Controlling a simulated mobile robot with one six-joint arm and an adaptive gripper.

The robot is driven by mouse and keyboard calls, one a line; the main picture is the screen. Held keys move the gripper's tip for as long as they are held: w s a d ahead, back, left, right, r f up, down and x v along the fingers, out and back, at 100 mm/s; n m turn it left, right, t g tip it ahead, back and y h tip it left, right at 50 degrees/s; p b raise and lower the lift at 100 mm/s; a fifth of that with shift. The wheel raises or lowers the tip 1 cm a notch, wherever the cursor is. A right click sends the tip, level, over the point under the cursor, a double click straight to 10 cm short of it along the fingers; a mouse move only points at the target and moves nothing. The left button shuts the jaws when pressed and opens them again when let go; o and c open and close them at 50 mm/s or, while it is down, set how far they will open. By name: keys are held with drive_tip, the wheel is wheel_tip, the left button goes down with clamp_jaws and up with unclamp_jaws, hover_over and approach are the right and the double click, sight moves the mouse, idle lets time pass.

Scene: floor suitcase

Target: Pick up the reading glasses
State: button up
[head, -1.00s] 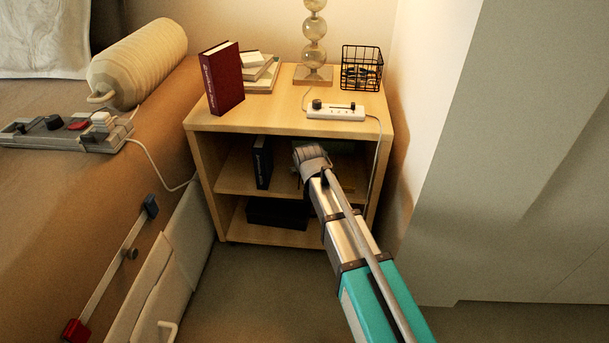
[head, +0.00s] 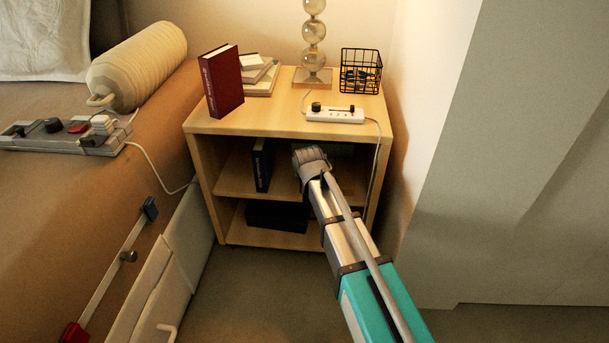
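I cannot make out the reading glasses for certain in the head view. Small dark and tan items, too small to identify, lie in a black wire basket (head: 361,71) at the back right of the nightstand top. My arm reaches from the lower right to the nightstand's open front. Its grey end, with my gripper (head: 309,158), is at the upper shelf opening, below the tabletop. The fingers are not clear, so I cannot tell whether they are open or shut, or whether they hold anything.
The wooden nightstand (head: 270,121) carries an upright red book (head: 222,80), stacked books (head: 262,75), a glass-ball lamp (head: 314,40) and a white power strip (head: 335,114). A dark book (head: 262,166) stands on the upper shelf. A bed is left, a pale wall right; floor in front is clear.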

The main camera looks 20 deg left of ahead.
drive_tip(key=shift+r, duration=0.1)
drive_tip(key=shift+r+p, duration=0.6)
drive_tip(key=shift+p, duration=0.05)
drive_tip(key=shift+s+d, duration=0.15)
drive_tip(key=shift+s, duration=0.2)
drive_tip(key=s+d, duration=0.3)
drive_tip(key=s, duration=0.5)
drive_tip(key=s+d, duration=0.4)
drive_tip(key=s, duration=0.3)
drive_tip(key=shift+s+d, duration=0.15)
drive_tip(key=shift+s, duration=0.2)
